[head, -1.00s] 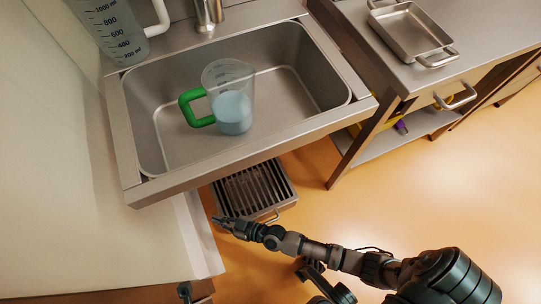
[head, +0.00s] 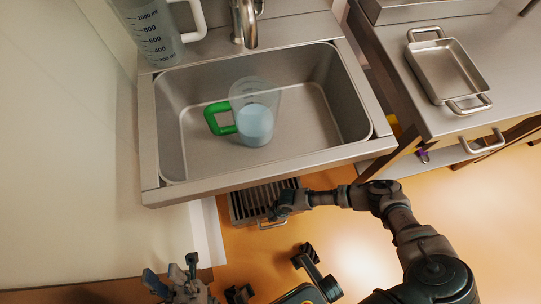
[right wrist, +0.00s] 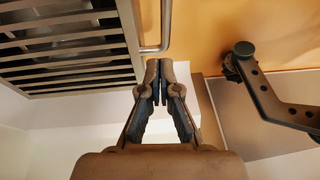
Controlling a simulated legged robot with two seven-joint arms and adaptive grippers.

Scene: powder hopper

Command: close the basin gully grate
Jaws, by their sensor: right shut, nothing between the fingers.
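The gully grate (head: 262,200) is a dark slatted panel in a metal frame on the floor below the basin (head: 300,165), which hides its far part. A thin bar handle (head: 270,225) sits at its front edge. In the right wrist view the grate (right wrist: 70,45) fills the upper left, with the handle (right wrist: 165,30) beside it. My right gripper (head: 277,212) is shut and empty near the handle; in its wrist view the fingertips (right wrist: 157,75) lie just below the bar. I cannot tell whether they touch. My left gripper (head: 173,272) is at the lower left, fingers apart and empty.
A clear jug with a green handle (head: 254,118) holds pale blue liquid in the basin. A larger measuring jug (head: 153,38) stands by the tap (head: 244,22). A metal tray (head: 447,68) lies on the right counter. The orange floor (head: 340,235) is open.

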